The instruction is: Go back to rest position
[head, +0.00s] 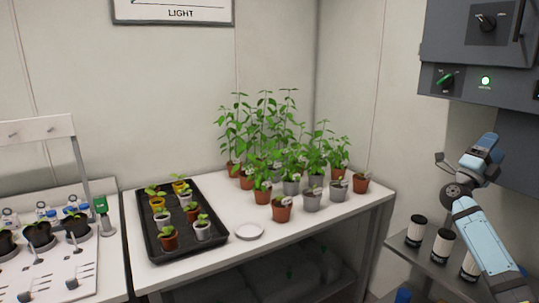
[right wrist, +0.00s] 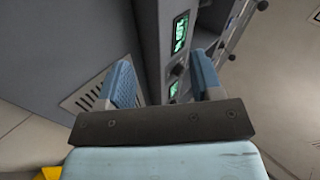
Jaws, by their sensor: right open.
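My right gripper (head: 486,150) is raised at the right of the head view, below and in front of the dark grey control cabinet. In the right wrist view my right gripper (right wrist: 161,75) shows two blue fingers standing apart with nothing between them. A grey cabinet with lit green displays (right wrist: 180,34) lies beyond the fingers; I cannot tell how far off it is. My left gripper is not in view.
The cabinet (head: 480,52) overhangs the right side. Dark-lidded jars (head: 416,230) stand on a low shelf under my right arm. A white bench holds a black seedling tray (head: 152,238), a white saucer (head: 249,232) and several potted plants (head: 282,209). Another rack (head: 40,270) stands left.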

